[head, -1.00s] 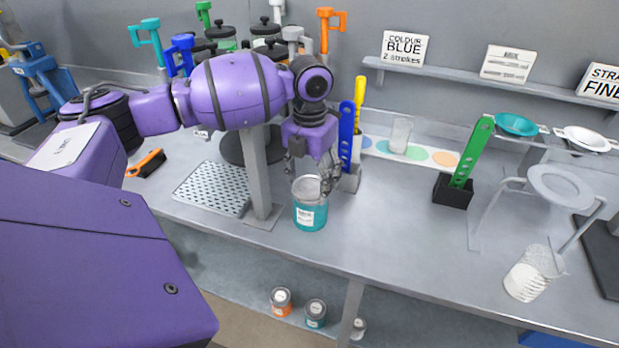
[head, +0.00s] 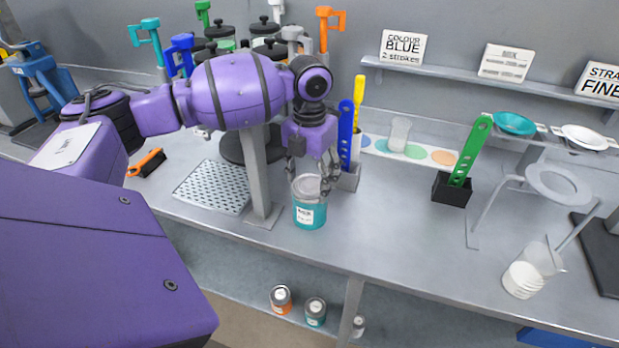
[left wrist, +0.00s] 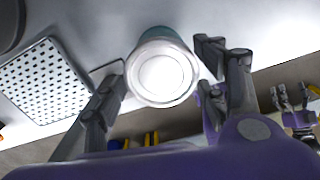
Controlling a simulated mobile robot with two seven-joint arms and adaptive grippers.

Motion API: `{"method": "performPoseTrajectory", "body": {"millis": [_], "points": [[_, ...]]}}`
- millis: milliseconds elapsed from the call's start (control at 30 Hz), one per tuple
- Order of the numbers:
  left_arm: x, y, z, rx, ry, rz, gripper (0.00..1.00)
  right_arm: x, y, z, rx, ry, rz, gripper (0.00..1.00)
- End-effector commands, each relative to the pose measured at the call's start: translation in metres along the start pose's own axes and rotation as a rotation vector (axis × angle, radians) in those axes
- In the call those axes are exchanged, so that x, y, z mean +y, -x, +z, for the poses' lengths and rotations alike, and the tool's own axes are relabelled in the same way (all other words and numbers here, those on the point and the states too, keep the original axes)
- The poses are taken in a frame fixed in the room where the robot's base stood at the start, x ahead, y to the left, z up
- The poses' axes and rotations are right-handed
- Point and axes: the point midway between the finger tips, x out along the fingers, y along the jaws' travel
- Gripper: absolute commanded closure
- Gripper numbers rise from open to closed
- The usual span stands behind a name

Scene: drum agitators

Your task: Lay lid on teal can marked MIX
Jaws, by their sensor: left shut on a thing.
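A teal can (head: 310,216) with a white label stands near the bench's front edge. The label is too small to read surely. A pale round lid (head: 307,184) is at the can's top, level or nearly so; whether it rests on the rim is unclear. My left gripper (head: 312,178) points down over the can, its fingers on either side of the lid and shut on it. In the left wrist view, the lid (left wrist: 163,76) is a bright ringed disc between the fingers, the teal side behind it. My right gripper (left wrist: 295,100) shows small at that view's right edge, fingers apart.
A grey post (head: 261,180) and perforated plate (head: 212,187) stand left of the can. A blue paddle in a grey holder (head: 348,178) is close on its right. A green paddle in a black block (head: 452,189) stands farther right. Bench between is clear.

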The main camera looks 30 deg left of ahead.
Motion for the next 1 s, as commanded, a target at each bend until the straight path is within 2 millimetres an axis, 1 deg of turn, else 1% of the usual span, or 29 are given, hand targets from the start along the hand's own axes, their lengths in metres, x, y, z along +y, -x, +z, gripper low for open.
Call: {"method": "performPoseTrajectory", "body": {"millis": [167, 200, 367, 600, 633, 700, 733, 1000], "points": [[0.0001, -0.0005, -0.0001, 0.001, 0.0, 0.0, 0.49, -0.0018, -0.0006, -0.0008, 0.001, -0.006, 0.0, 0.26], [0.0001, -0.0005, -0.0001, 0.001, 0.0, 0.0, 0.33, -0.0023, -0.0009, -0.0014, 0.002, -0.008, 0.0, 0.26], [0.0002, -0.0004, -0.0001, 0.001, 0.0, 0.0, 0.12, -0.0043, -0.0028, -0.0054, 0.009, -0.012, -0.002, 0.26], [0.0002, -0.0004, -0.0001, 0.001, 0.0, 0.0, 0.12, -0.0054, -0.0048, -0.0095, 0.016, -0.013, -0.004, 0.26], [0.0002, -0.0004, -0.0001, 0.001, 0.0, 0.0, 0.11, -0.0053, -0.0048, -0.0094, 0.016, -0.013, -0.004, 0.26], [0.0002, -0.0004, -0.0001, 0.001, 0.0, 0.0, 0.02, -0.0052, -0.0047, -0.0092, 0.016, -0.012, -0.003, 0.26], [0.0002, -0.0004, -0.0001, 0.001, 0.0, 0.0, 0.0, -0.0051, -0.0046, -0.0091, 0.015, -0.012, -0.003, 0.26], [0.0003, -0.0004, -0.0001, 0.0, 0.0, 0.0, 0.0, -0.002, -0.0022, -0.0039, 0.007, -0.004, -0.002, 0.26]]}}
